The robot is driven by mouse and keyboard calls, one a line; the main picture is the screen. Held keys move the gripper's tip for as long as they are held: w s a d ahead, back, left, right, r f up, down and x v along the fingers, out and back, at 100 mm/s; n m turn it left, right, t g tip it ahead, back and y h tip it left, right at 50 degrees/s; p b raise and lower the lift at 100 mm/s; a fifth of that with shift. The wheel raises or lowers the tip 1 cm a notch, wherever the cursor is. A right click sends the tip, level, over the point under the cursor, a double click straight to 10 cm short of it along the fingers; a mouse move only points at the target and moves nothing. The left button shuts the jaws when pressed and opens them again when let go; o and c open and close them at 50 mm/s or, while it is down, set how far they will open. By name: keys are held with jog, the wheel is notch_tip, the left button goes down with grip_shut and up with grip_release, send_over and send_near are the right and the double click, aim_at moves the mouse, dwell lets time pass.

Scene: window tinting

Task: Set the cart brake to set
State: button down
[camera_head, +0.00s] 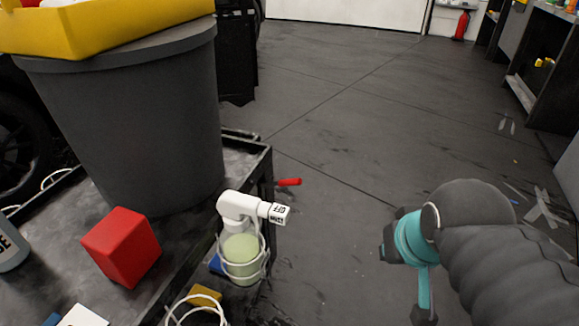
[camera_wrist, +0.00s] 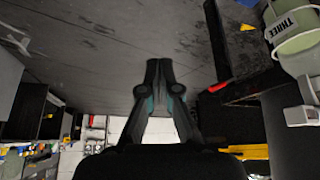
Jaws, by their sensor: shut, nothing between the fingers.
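The black cart (camera_head: 250,158) fills the left of the head view. A small red lever (camera_head: 289,182) sticks out to the right from the cart's far right side, roughly level; it is probably the brake, but its label or setting cannot be read. The lever also shows as a red tip beside the cart frame in the wrist view (camera_wrist: 219,87). My gripper (camera_wrist: 158,65) is shut and empty, over open floor, apart from the lever. In the head view my arm is at the lower right, clear of the cart, and the fingertips are hard to make out.
On the cart stand a grey bin (camera_head: 130,130) with a yellow tray (camera_head: 110,35) on top and a red block (camera_head: 121,246). A spray bottle (camera_head: 241,255) hangs in a wire ring at its right edge. Shelves (camera_head: 548,60) stand far right.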

jog(key=w+a+r+n+g+y, duration=0.1)
jog(key=w+a+n, duration=0.3)
jog(key=w, duration=0.5)
jog(key=w+a+r+n+g+y, duration=0.2)
jog(key=w+a+r+n, duration=0.2)
jog(key=w, duration=0.6)
jog(key=w+a+r+n+g+y, duration=0.1)
jog(key=w+a+n, duration=0.3)
jog(key=w, duration=0.6)
jog(key=shift+a+r+n+g+y, duration=0.3)
jog(key=shift+a+r+n+g, duration=0.1)
jog(key=shift+a+r+g, duration=0.45)
jog(key=shift+a+f, duration=0.15)
jog(key=shift+f, duration=0.05)
send_over(281, 183)
jog(key=w+d, duration=0.1)
jog(key=w, duration=0.1)
notch_tip(281, 183, down, 10)
jog(key=shift+s+d+f+b, duration=0.25)
jog(key=shift+s+d+f, duration=0.15)
jog(key=shift+f, duration=0.3)
jog(key=shift+s+d+f+b, duration=0.3)
jog(key=shift+d+f, duration=0.1)
jog(key=shift+f, duration=0.25)
jog(key=shift+d, duration=0.1)
